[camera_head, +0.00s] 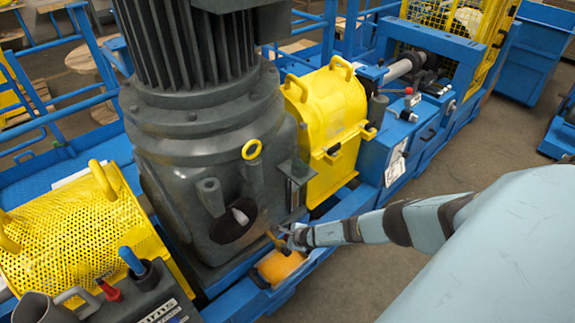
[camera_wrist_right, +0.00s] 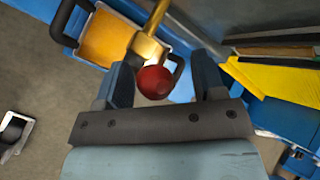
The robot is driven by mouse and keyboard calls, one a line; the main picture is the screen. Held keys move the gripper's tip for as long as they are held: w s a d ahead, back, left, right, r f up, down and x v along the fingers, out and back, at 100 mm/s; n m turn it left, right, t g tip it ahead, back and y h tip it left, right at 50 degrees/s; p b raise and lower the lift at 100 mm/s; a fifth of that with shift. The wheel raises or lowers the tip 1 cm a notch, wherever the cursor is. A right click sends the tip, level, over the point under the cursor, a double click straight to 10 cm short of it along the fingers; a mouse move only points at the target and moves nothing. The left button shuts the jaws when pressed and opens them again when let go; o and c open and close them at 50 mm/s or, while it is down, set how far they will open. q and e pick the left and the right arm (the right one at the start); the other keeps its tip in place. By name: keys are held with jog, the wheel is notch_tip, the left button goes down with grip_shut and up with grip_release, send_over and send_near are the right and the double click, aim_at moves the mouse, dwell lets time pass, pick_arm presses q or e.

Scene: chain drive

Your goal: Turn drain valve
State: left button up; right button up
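The drain valve shows in the right wrist view as a brass body (camera_wrist_right: 148,47) with a red ball knob (camera_wrist_right: 155,82). In the head view its brass part (camera_head: 271,237) sticks out low on the grey gear housing, small and partly hidden. My right gripper (camera_wrist_right: 165,80) has its two dark fingers apart, with the red knob between them. Clear gaps show on both sides of the knob, wider on the right. In the head view my right gripper (camera_head: 291,238) is small, beside the valve. My left gripper is not in view.
A tray with orange liquid (camera_head: 280,266) sits below the valve; it also shows in the right wrist view (camera_wrist_right: 108,38). The grey motor and gear housing (camera_head: 215,130) stands close behind. Yellow guards (camera_head: 330,110) and a blue frame surround it. Floor is open at the right.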

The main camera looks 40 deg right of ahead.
jog(key=shift+s+a+f, duration=0.1)
jog(key=shift+a+f, duration=0.05)
jog(key=shift+s+r+p, duration=0.2)
jog(key=shift+r+p, duration=0.05)
jog(key=shift+p, duration=0.05)
jog(key=p+v, duration=0.3)
jog(key=v, duration=1)
jog(key=shift+p, duration=0.35)
